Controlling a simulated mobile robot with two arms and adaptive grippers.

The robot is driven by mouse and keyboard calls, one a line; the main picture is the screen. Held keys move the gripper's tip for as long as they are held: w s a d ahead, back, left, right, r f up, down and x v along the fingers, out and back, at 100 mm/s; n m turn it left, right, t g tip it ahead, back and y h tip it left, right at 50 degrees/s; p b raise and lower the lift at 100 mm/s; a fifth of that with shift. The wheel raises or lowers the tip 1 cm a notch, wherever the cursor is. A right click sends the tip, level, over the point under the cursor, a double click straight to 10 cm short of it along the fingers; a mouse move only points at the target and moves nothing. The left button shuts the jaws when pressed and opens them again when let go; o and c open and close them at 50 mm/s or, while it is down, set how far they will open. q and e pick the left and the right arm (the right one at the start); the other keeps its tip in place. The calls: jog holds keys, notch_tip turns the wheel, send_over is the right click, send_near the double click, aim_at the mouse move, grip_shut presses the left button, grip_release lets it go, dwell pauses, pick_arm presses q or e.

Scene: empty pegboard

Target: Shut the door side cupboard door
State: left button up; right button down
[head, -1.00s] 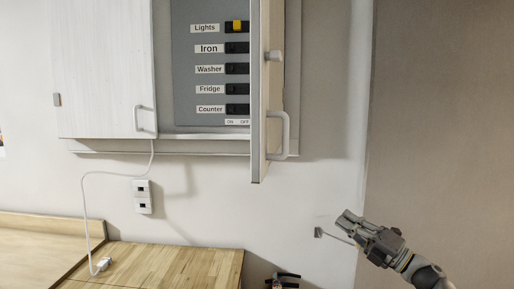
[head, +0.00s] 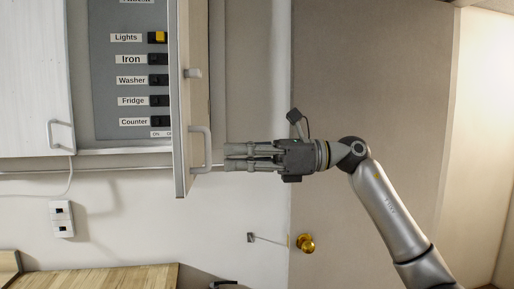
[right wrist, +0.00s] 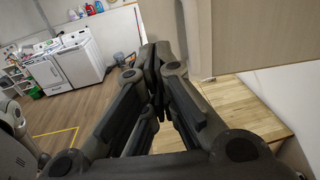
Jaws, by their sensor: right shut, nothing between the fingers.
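The door side cupboard door (head: 181,80) stands open in the head view, seen nearly edge-on, swung out from the wall cupboard. My right gripper (head: 227,157) is shut and empty, pointing left, just right of the handle in the picture. Whether it touches the handle or door I cannot tell. The right wrist view shows its closed fingers (right wrist: 160,65) in front of the lens. My left gripper is in neither view.
The open cupboard shows a grey switch panel (head: 108,80) with labelled switches. The left cupboard door (head: 35,70) is shut. A wooden counter (head: 100,278) lies below. A brown door with a brass knob (head: 305,243) is at right. Washing machines (right wrist: 75,62) stand far off in the right wrist view.

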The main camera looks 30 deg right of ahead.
aim_at(184, 158)
jog(key=p+x, duration=0.2)
jog(key=x, duration=0.4)
jog(key=shift+a+r+p, duration=0.1)
jog(key=shift+r+p, duration=0.05)
jog(key=shift+p, duration=0.2)
jog(key=shift+w+a, duration=0.25)
jog(key=shift+a, duration=0.25)
